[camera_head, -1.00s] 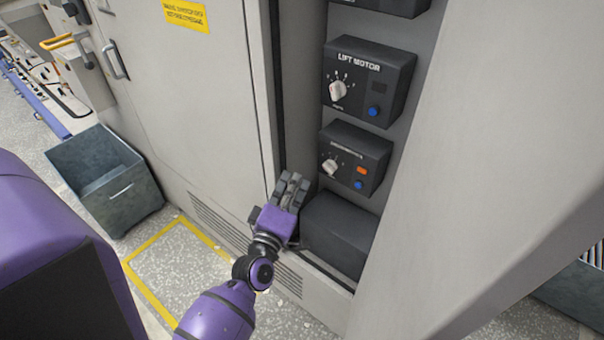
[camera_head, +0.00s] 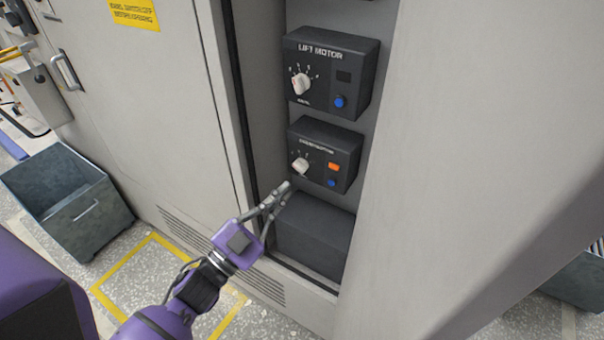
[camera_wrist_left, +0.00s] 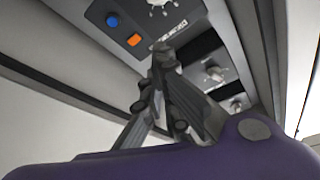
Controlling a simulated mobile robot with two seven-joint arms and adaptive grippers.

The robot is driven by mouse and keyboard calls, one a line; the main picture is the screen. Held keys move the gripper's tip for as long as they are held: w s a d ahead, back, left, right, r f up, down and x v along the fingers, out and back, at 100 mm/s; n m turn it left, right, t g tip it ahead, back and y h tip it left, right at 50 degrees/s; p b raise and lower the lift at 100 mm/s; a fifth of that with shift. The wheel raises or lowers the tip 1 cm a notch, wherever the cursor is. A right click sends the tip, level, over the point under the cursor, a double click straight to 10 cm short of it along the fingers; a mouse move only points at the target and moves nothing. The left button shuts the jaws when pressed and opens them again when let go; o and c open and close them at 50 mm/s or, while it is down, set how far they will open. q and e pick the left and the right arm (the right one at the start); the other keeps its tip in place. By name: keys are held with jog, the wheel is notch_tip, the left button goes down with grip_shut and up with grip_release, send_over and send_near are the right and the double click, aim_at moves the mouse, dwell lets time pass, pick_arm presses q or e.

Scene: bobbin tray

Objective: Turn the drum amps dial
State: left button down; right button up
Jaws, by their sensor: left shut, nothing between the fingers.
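A lower black control box (camera_head: 318,139) has a white dial (camera_head: 299,166), an orange button and a blue button; its label is too small to read. An upper box (camera_head: 360,60), labelled LIFT MOTOR, has a white dial (camera_head: 301,84) and a blue button. I cannot read which dial is the drum amps one. My left gripper (camera_head: 286,188) is shut and empty, with its tips just below and left of the lower dial, apparently apart from it. In the left wrist view the shut fingertips (camera_wrist_left: 161,50) point towards the panel, near a box with a white dial (camera_wrist_left: 158,3). My right gripper is not in view.
The boxes sit in a recess between a cabinet door (camera_head: 150,100) and a wide grey panel (camera_head: 450,150). A plain dark box (camera_head: 315,235) sits below the lower control box. A grey bin (camera_head: 75,195) stands on the floor at left.

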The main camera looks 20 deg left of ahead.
pick_arm(q)
notch_tip(320, 180, up, 3)
jog(key=p, duration=0.2)
send_over(299, 167)
jog(key=s+d, duration=0.4)
jog(key=f, duration=0.2)
jog(key=a, duration=0.1)
jog(key=shift+w+f+m, duration=0.3)
jog(key=shift+w+f, duration=0.05)
jog(key=shift+f, duration=0.05)
jog(key=shift+a+f, duration=0.3)
jog(key=shift+f, duration=0.05)
jog(key=shift+d+f+m+h, duration=0.2)
jog(key=shift+m+h, duration=0.3)
jog(key=shift+m, duration=0.4)
